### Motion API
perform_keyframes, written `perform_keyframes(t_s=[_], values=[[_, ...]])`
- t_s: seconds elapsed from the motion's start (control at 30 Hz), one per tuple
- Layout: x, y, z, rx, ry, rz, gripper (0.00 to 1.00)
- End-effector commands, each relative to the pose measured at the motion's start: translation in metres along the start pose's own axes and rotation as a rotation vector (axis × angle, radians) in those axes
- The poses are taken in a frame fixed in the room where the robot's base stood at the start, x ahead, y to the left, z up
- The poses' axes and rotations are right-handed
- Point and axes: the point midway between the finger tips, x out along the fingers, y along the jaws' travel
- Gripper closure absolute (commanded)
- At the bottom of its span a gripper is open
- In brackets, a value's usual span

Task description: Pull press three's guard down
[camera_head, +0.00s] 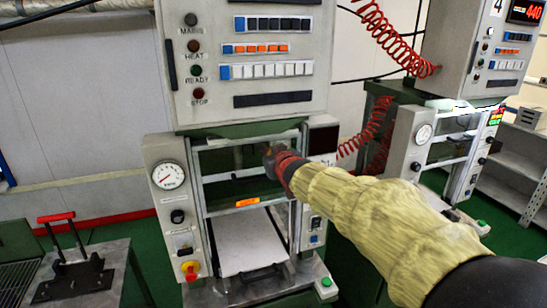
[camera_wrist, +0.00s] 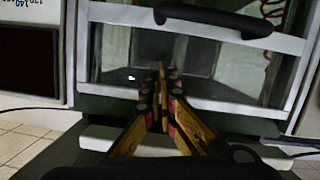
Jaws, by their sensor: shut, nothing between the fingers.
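The middle press (camera_head: 245,60) carries a guard (camera_head: 225,209) with a pale metal frame and a see-through pane; an orange label sits on its lower bar. Its own number does not show. In the wrist view the guard (camera_wrist: 110,13) fills the upper half, with a black bar handle (camera_wrist: 213,18) at the top. My gripper (camera_head: 270,158) is in front of the guard's right half in the head view. In the wrist view my gripper (camera_wrist: 160,75) is shut and empty, its fingertips over the pane and apart from the handle in the picture. Contact with the guard cannot be told.
A white plate (camera_head: 240,240) lies under the guard. A gauge and switches (camera_head: 169,175) flank the press at left. A press marked 4 (camera_head: 435,140) stands at right with red coiled hoses. A bench with a red-handled tool (camera_head: 68,270) is at lower left.

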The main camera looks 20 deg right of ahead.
Motion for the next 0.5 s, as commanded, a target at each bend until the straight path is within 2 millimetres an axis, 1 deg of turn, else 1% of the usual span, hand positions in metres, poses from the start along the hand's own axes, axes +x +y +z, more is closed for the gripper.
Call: perform_keyframes(t_s=[0.03,0.07,0.2,0.33,0.5], values=[[0.002,0.0,0.011,0.001,-0.003,0.0,1.0],[0.003,0.0,0.016,0.001,-0.004,0.0,1.0],[0.006,0.0,0.03,0.0,-0.001,0.0,1.0],[0.007,0.0,0.037,0.0,0.0,0.0,1.0],[0.008,0.0,0.039,0.0,0.0,0.0,1.0]])
